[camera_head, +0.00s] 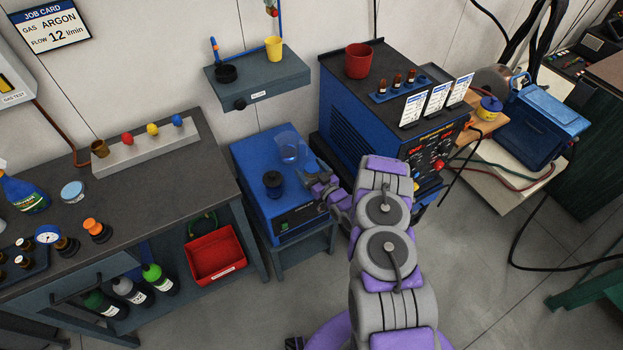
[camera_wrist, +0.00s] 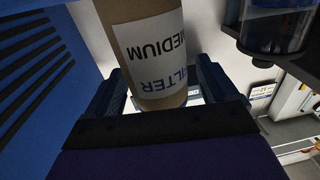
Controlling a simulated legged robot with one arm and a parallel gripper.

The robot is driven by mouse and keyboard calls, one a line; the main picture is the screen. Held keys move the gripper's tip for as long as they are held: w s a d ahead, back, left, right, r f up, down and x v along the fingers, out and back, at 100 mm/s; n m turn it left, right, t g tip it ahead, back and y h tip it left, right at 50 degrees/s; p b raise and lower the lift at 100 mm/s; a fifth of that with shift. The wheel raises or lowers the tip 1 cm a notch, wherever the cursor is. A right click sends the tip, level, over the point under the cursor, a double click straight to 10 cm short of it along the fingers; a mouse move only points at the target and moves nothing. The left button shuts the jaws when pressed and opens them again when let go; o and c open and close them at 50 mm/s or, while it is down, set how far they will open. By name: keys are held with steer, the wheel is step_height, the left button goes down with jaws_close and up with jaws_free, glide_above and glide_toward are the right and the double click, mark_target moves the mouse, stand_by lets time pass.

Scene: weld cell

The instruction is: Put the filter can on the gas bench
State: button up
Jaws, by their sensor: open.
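The filter can (camera_wrist: 150,45) fills the top middle of the wrist view. It is tan, with a white label reading "FILTER MEDIUM" upside down in the picture. My gripper (camera_wrist: 160,90) is open, with a dark finger on each side of the can; I cannot tell whether either touches it. In the head view my gripper (camera_head: 318,185) is at the right of the blue cabinet top, and I cannot make out the can there. The long dark-topped bench (camera_head: 120,195) at left, with a gauge and fittings on it, appears to be the gas bench.
A clear cup (camera_head: 290,147) and a black-capped jar (camera_head: 272,184) stand on the blue cabinet (camera_head: 252,155) near my gripper. The blue welding machine (camera_head: 345,105) rises close on the right. The bench holds a knobbed rail (camera_head: 150,148), a spray bottle (camera_head: 22,193) and a round tin (camera_head: 73,191).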

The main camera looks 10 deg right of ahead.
steer(key=c, duration=1.2)
steer(key=shift+r, duration=0.1)
